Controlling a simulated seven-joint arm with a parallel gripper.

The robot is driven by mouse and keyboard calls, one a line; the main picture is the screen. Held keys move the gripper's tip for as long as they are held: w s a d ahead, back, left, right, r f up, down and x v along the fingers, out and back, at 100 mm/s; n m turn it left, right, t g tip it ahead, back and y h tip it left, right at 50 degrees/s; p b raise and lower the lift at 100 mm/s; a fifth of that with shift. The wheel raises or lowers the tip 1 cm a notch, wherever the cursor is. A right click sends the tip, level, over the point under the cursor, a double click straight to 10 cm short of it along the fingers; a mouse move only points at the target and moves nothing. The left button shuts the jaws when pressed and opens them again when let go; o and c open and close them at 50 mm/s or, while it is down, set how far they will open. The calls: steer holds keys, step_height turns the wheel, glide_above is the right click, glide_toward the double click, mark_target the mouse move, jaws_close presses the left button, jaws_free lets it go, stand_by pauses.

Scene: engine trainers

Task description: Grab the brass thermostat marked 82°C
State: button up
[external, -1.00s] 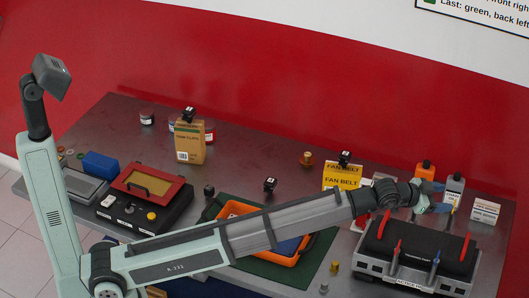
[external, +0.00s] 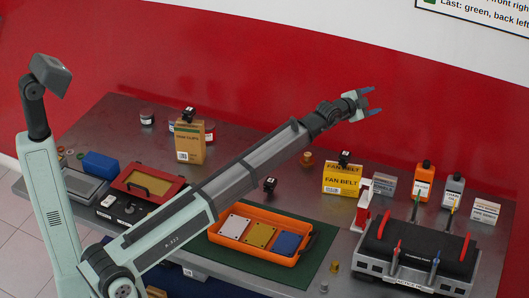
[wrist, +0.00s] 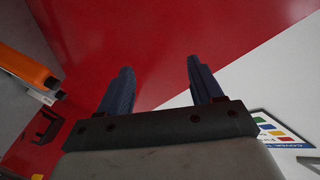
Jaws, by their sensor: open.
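A small brass-coloured part (external: 306,158) stands on the bench behind the orange tray, left of the fan belt box. A second small brass part (external: 334,267) stands near the front edge, left of the engine trainer. No 82°C marking can be read on either, so I cannot tell which is the thermostat. My gripper (external: 372,101) is raised high above the back of the bench, against the red wall, well apart from both parts. Its two blue fingers are apart and empty, as the wrist view (wrist: 159,75) also shows. Neither brass part is recognisable in the wrist view.
The engine trainer (external: 412,262) with coloured probes fills the right end. Orange (external: 424,182) and grey (external: 453,190) bottles stand behind it. The fan belt box (external: 342,178) stands mid-back. An orange tray (external: 304,246) holds coloured plates on a green mat. A small silver part (external: 324,287) is at the front.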

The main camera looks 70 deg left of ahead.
steer(key=s+a+f+m+g, duration=0.1)
steer(key=a+f+m+g, duration=0.2)
steer(key=a+f, duration=0.25)
steer(key=m+g+h, duration=0.3)
steer(key=m+g, duration=0.6)
steer(key=g, duration=0.3)
glide_toward(307, 154)
steer(key=f, duration=0.3)
steer(key=a+f, duration=0.1)
steer(key=f, duration=0.1)
steer(key=shift+a+f, duration=0.2)
steer(key=shift+f, duration=0.2)
steer(key=shift+w+a+f, duration=0.1)
steer(key=shift+f, duration=2.65)
steer(key=c, duration=0.7)
steer(key=shift+r, duration=0.15)
steer(key=shift+c, duration=0.2)
